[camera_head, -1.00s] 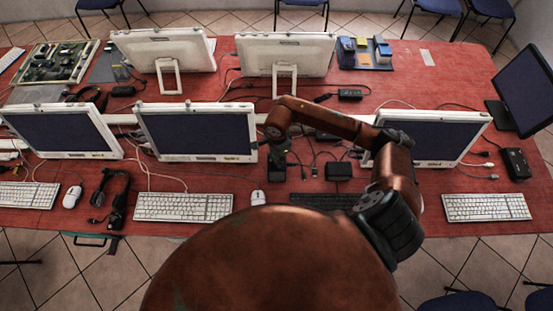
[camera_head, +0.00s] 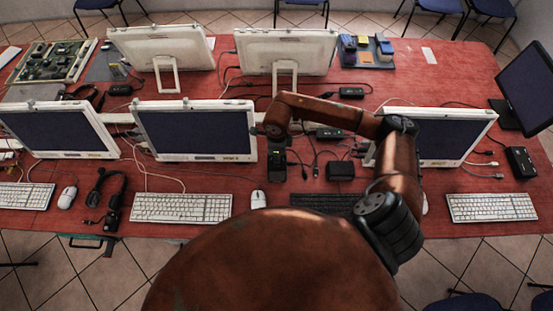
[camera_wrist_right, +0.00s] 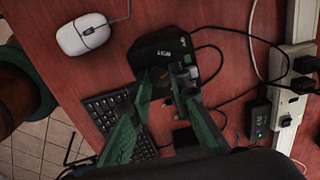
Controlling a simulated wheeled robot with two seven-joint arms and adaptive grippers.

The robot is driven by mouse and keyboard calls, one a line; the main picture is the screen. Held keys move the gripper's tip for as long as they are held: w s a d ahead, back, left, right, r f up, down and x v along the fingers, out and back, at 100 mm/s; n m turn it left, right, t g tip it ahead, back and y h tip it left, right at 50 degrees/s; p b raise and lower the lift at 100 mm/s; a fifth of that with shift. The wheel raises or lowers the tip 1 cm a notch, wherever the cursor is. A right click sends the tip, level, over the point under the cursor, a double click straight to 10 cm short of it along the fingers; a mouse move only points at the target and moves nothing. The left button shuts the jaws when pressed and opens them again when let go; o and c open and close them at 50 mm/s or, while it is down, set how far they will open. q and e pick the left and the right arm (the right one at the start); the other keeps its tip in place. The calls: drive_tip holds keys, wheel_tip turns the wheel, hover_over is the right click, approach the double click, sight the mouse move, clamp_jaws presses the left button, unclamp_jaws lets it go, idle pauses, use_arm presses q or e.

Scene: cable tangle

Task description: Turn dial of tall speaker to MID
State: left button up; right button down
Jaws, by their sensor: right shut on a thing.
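The tall speaker is a black box (camera_wrist_right: 163,52) with small white marking, seen from above in the right wrist view. In the head view it is a dark upright block (camera_head: 277,168) just right of the middle-left monitor, partly under my right wrist. My right gripper (camera_wrist_right: 165,82) has its green fingers at the speaker's near edge, shut on a small part there, which I take to be the dial. The fingers hide most of the dial, and I cannot read its setting. In the head view, my right gripper's fingers are hidden or too small to make out. My left gripper is not in view.
A white mouse (camera_wrist_right: 83,34) and a dark keyboard (camera_wrist_right: 105,108) lie close to the speaker. A white power strip (camera_wrist_right: 292,90) with plugs and loose cables runs along the other side. A small black box (camera_head: 340,170) stands right of the speaker. Monitors (camera_head: 195,130) stand nearby.

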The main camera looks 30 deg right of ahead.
drive_tip(key=shift+m+b, duration=0.5)
drive_tip(key=shift+m, duration=1.7)
drive_tip(key=shift+w, duration=0.1)
drive_tip(key=c, duration=1.8)
unclamp_jaws()
drive_tip(key=shift+o, duration=0.2)
drive_tip(key=shift+a+r, duration=0.1)
drive_tip(key=shift+r, duration=3.9)
